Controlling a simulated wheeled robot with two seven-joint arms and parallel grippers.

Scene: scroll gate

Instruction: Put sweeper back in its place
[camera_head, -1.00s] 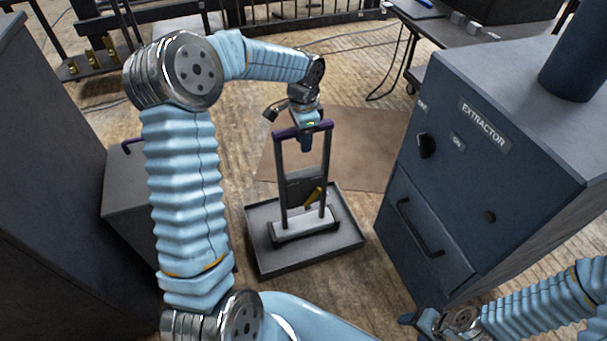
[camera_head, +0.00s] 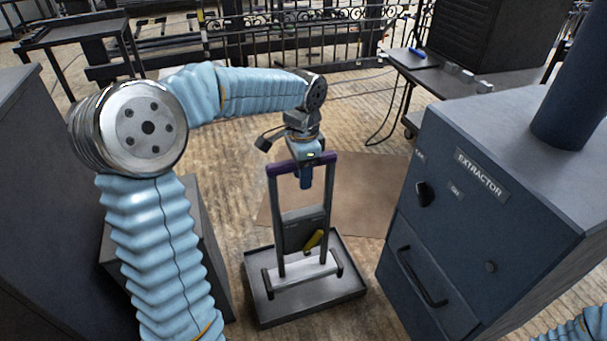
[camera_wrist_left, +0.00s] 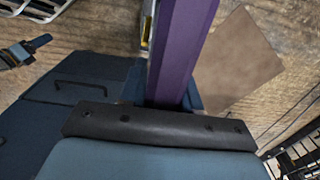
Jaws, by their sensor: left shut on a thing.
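The sweeper (camera_head: 281,220) is an upright grey frame with two posts, a purple top bar and a wide base with a small black handle at each end. It stands upright in or just above a shallow grey tray (camera_head: 257,308) on the floor; I cannot tell if its base touches the tray. My left gripper (camera_head: 306,168) is shut on the purple top bar, which also crosses the left wrist view (camera_wrist_left: 184,50). A yellow piece (camera_head: 314,239) shows low between the posts. My right gripper seems to show at the left wrist view's edge (camera_wrist_left: 22,52), its jaws unclear.
The blue extractor cabinet (camera_head: 470,220) stands close to the right of the tray. A grey box (camera_head: 205,235) stands to the left, partly behind my left arm. A brown mat (camera_head: 375,195) lies behind the tray. Racks and a work table fill the back.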

